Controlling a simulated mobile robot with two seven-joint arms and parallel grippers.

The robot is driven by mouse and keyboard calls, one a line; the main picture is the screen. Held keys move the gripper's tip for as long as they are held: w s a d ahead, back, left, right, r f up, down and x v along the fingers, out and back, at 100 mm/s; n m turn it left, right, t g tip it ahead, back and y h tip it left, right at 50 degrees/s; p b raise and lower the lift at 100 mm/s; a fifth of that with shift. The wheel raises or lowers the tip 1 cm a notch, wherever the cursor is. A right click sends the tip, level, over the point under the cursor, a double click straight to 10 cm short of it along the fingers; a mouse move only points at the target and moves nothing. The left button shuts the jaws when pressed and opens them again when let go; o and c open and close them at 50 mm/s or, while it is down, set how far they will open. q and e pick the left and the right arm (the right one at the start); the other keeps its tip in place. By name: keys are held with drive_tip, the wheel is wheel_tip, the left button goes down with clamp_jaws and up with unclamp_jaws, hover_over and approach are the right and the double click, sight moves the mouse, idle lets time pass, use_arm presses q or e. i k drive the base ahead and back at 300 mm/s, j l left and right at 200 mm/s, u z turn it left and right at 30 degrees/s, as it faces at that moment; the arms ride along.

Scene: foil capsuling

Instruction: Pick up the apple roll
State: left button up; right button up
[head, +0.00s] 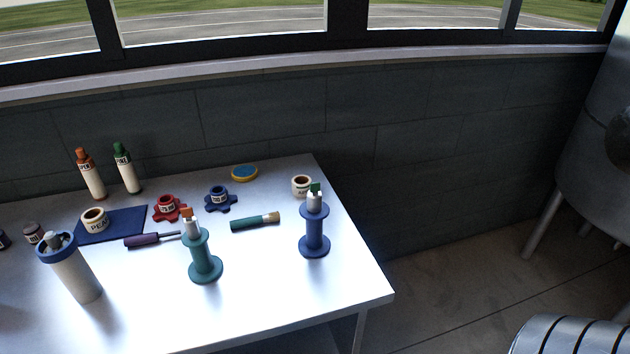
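A small cream roll (301,186) with a dark opening on top stands near the table's far right corner. Its label seems to begin "AP", but the rest is too small to read. It stands behind a blue spool-shaped stand (314,240) that holds a white piece with a green top, which lies close to the roll's right side in the picture. Another cream roll (95,220), labelled "PEA", stands on a dark blue mat (128,229) at the left. Neither of my grippers shows.
On the white table (270,319) are a teal stand (205,268), a white cylinder with a blue rim (77,275), a brush (253,222), a screwdriver (147,240), red (167,206) and blue (219,198) holders and two bottles (91,175) (127,170). The front right is clear.

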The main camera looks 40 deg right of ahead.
sight(301, 183)
drive_tip(key=l, duration=1.85)
drive_tip(key=i+l, duration=0.15)
drive_tip(key=l, duration=1.7)
